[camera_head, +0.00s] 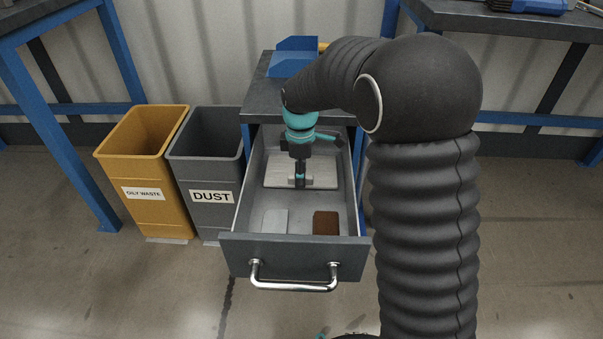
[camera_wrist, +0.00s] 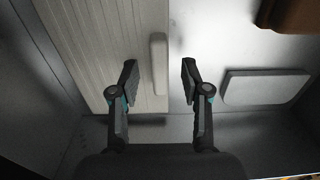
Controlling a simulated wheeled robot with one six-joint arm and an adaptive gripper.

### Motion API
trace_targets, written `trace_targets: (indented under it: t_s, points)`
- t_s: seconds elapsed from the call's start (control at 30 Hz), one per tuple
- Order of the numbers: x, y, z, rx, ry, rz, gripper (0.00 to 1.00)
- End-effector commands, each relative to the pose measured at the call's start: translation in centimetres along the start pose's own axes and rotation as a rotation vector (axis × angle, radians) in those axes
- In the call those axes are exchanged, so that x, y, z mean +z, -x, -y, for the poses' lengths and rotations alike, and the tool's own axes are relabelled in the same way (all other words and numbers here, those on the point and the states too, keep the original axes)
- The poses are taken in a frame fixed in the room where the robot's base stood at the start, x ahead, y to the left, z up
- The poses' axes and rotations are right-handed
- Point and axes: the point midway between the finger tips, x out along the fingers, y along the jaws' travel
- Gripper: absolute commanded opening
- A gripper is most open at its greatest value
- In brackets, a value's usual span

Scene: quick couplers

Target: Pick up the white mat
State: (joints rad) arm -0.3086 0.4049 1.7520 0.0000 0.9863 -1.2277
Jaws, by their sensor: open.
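The white mat (camera_head: 274,171) lies flat at the back of the open drawer; it is off-white and ribbed. In the wrist view the mat (camera_wrist: 95,45) fills the left part, with a narrow raised strip (camera_wrist: 158,62) along its edge. My gripper (camera_head: 300,184) points down over the mat's near edge. In the wrist view my gripper (camera_wrist: 159,68) is open, with one fingertip on each side of the strip in the picture. I cannot tell whether the fingers touch the mat. My gripper hides part of the mat in the head view.
The drawer (camera_head: 295,246) holds a light grey pad (camera_head: 275,221) and a brown block (camera_head: 326,222) near its front. Its walls stand close around the mat. An orange bin (camera_head: 140,140) and a grey bin (camera_head: 206,145) stand left of it. A worktop (camera_head: 262,100) lies above its back.

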Motion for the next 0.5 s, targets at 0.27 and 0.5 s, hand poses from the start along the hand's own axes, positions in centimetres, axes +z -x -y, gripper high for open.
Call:
trace_targets:
  t_s: [0.27,0.5]
  points:
    - [0.00,-0.68,-0.04,0.002,0.000,-0.001,0.47]
    - [0.00,-0.66,-0.03,0.002,0.000,-0.001,0.00]
